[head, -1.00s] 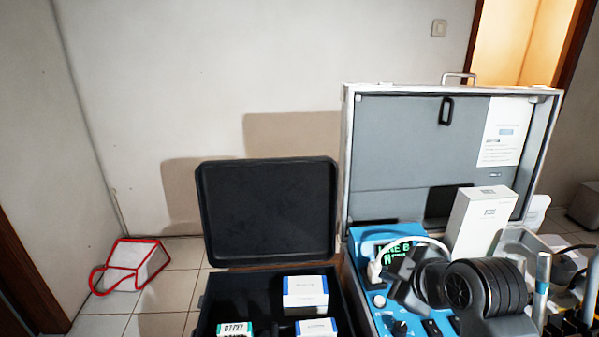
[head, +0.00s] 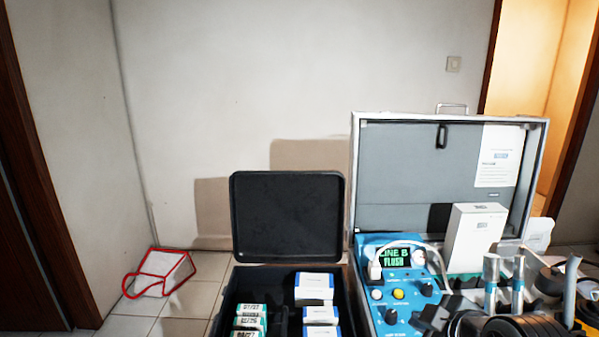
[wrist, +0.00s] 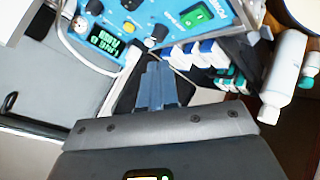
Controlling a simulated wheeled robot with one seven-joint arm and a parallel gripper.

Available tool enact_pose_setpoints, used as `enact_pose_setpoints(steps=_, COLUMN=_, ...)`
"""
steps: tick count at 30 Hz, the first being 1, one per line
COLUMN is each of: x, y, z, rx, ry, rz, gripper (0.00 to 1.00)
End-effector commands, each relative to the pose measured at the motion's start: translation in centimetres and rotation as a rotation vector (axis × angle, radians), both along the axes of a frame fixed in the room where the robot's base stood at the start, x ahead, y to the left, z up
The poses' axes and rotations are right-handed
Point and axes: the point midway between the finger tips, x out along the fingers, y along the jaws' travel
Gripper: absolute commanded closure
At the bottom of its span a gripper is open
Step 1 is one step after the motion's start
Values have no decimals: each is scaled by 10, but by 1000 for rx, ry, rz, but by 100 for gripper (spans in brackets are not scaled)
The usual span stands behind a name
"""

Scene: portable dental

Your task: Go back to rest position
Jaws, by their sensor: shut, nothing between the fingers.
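My gripper (wrist: 158,85) is shut and empty in the wrist view, its grey fingers together above the gap beside the blue control panel (wrist: 150,20). In the head view my dark arm covers the lower right, and the fingertips are hard to make out there. The blue panel (head: 376,298) sits in the open silver case (head: 353,190). Its green display (head: 394,259) reads "LINE B FLUSH". A green switch (wrist: 194,16) shows on the panel in the wrist view.
A black case (head: 288,215) with its lid up holds several small boxes. A white bottle (wrist: 284,75) shows in the wrist view. A red-edged white bag (head: 162,272) lies on the floor.

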Motion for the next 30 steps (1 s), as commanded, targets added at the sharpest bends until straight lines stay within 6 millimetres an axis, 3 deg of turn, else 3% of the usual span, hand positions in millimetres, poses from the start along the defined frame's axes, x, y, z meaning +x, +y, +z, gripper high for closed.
enact_pose_setpoints(steps=11, x=-28, y=11, z=-26, rx=77, ry=-22, rz=-67, gripper=100)
enact_pose_setpoints(steps=17, x=-56, y=18, z=-46, rx=146, ry=-43, rz=-131, gripper=100)
enact_pose_setpoints(steps=23, x=-105, y=25, z=-71, rx=248, ry=-77, rz=-232, gripper=100)
enact_pose_setpoints(steps=30, x=-189, y=28, z=-88, rx=386, ry=-140, rz=-374, gripper=100)
